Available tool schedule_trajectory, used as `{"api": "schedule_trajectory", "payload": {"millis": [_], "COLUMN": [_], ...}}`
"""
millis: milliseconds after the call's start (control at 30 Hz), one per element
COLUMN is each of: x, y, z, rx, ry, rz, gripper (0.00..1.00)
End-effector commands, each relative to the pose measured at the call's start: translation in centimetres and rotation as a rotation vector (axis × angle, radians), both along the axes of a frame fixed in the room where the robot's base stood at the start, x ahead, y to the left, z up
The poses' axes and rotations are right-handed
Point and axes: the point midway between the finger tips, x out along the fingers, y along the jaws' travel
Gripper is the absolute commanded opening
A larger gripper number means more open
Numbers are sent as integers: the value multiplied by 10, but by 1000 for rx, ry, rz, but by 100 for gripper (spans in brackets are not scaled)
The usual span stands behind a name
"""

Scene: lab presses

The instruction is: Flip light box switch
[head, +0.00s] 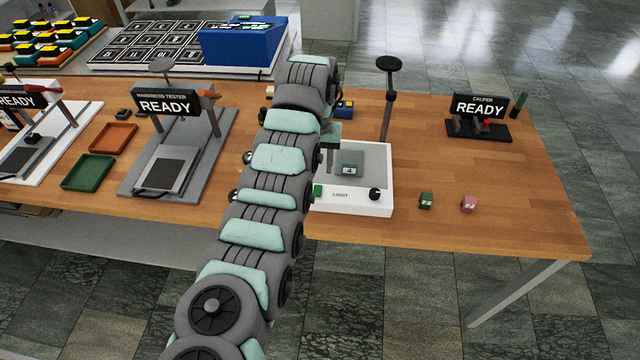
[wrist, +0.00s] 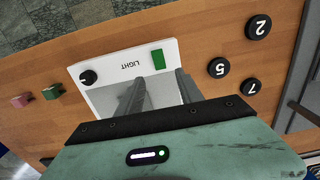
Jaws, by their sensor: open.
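In the wrist view the green switch (wrist: 158,59) lies just beyond the fingertips and the knob (wrist: 88,77) is to the left. My gripper (wrist: 162,77) is open and empty, its two fingers apart over the light box. In the head view my arm partly hides the box's left side.
A post with a black round head (head: 389,64) rises behind the box. Green (head: 425,200) and pink (head: 468,204) cubes lie to its right, near the caliper stand (head: 478,128). The hardness tester (head: 180,140) stands left.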

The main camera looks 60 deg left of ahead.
Motion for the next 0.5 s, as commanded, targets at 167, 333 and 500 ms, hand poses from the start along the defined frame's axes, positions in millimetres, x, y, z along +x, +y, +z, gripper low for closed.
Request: {"api": "schedule_trajectory", "payload": {"millis": [167, 333, 500], "x": [-1, 0, 0], "y": [0, 0, 1], "z": [-38, -64, -77], "rx": [-3, 1, 2], "ry": [3, 0, 0], "rz": [1, 0, 0], "gripper": [44, 44, 44]}}
